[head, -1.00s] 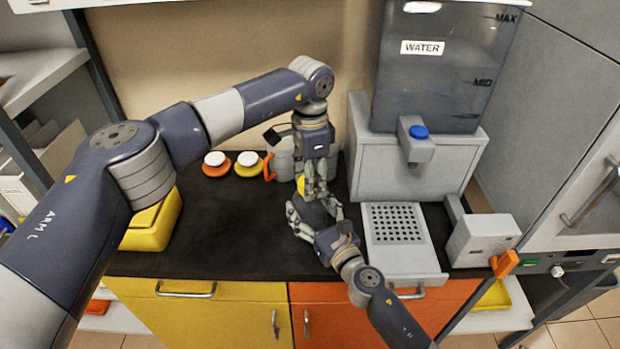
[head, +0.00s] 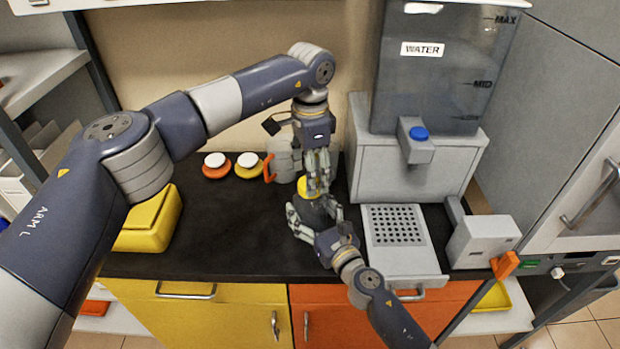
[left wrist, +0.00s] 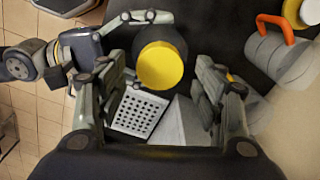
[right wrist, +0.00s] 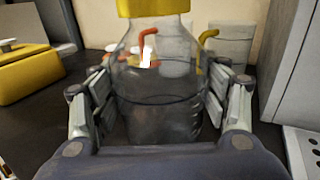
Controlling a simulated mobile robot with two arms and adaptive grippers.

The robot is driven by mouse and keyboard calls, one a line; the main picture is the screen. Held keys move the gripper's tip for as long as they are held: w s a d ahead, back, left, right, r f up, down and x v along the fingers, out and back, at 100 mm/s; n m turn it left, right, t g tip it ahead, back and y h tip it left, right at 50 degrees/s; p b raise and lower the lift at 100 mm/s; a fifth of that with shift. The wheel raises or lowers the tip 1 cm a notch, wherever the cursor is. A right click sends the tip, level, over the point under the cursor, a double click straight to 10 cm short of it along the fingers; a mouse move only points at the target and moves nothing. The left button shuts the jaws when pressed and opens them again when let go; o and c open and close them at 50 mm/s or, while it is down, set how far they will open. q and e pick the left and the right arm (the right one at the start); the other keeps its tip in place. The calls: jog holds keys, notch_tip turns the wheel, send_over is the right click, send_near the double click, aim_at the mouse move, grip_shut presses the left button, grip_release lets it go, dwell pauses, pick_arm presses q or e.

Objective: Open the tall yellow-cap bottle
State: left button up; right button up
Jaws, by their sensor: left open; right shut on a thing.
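The tall bottle is clear glass with a yellow cap, upright on the dark counter. Its body (right wrist: 160,92) fills the middle of the right wrist view, with the cap (right wrist: 152,8) cut off at the top. My right gripper (head: 313,214) is shut around the bottle's body. My left gripper (head: 319,190) points down above the bottle, its fingers open. In the left wrist view the cap (left wrist: 160,66) shows in the gap between the spread left fingers, apart from both. In the head view the fingers partly hide the cap (head: 306,187).
A grey jug with an orange handle (head: 269,168) stands behind the bottle. Orange (head: 216,171) and yellow (head: 248,171) lids with white tops lie at the back. A yellow box (head: 150,222) is at left, the water dispenser (head: 365,165) at right. The counter's left middle is clear.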

pick_arm(q)
jog(key=shift+r, duration=0.95)
jog(key=shift+c, duration=0.2)
jog(key=m, duration=0.5)
jog(key=shift+r, duration=0.25)
jog(key=m, duration=0.3)
jog(key=shift+r+m, duration=0.15)
jog(key=shift+m, duration=0.25)
jog(key=m, duration=0.5)
jog(key=shift+r, duration=0.25)
jog(key=m, duration=0.5)
jog(key=shift+r+m, duration=0.25)
jog(key=shift+m, duration=0.05)
jog(key=m, duration=0.5)
jog(key=shift+r, duration=0.2)
jog(key=m, duration=0.5)
jog(key=shift+r+m, duration=0.25)
jog(key=shift+m, duration=0.15)
jog(key=m, duration=0.5)
jog(key=shift+r, duration=0.2)
jog(key=m, duration=0.4)
jog(key=shift+r, duration=0.15)
jog(key=shift+f+m, duration=0.4)
jog(key=shift+f, duration=3.6)
